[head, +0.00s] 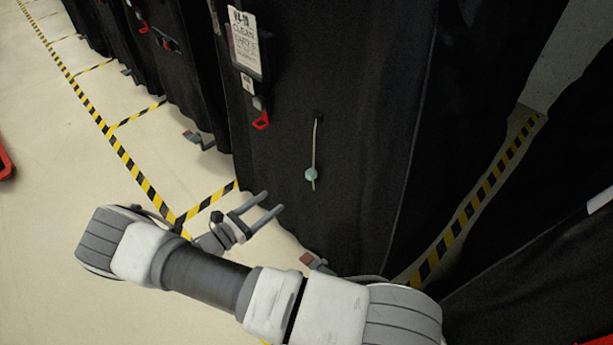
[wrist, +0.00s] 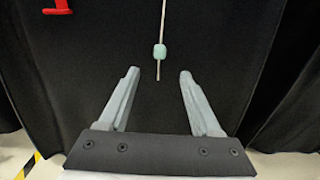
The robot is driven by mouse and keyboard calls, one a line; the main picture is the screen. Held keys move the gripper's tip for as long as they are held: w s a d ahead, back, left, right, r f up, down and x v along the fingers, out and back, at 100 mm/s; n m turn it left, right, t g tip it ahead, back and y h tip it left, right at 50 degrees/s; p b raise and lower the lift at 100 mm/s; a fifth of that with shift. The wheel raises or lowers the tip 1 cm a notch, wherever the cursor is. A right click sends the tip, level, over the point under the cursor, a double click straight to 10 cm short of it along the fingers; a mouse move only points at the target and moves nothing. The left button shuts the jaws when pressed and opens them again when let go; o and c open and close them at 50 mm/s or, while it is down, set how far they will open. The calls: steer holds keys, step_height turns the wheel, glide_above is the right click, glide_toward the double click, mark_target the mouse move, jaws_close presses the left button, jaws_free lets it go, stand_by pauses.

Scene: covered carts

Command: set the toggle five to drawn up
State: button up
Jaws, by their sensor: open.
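The toggle (head: 311,174) is a small pale green bead on a thin light cord (head: 315,145). The cord hangs down the front of a black covered cart (head: 370,120) from a small dark spot near the top. The bead sits low on the cord, with a short tail below it. In the wrist view the toggle (wrist: 159,51) is just beyond and above the fingertips, centred between them. My gripper (head: 273,203) is open and empty, to the lower left of the bead in the head view. It also shows open in the wrist view (wrist: 160,75). Nothing is hidden at the bead.
A white label (head: 244,40) and a red hook-shaped handle (head: 261,121) are on the same cart, left of the cord. More black covered carts stand at upper left and right. Yellow-black tape (head: 120,150) marks the pale floor, which is open at left.

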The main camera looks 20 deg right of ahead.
mark_target(307, 174)
steer(key=b+x, duration=0.2)
steer(key=x, duration=1.3)
steer(key=shift+c, duration=0.3)
jaws_close()
stand_by(0.5)
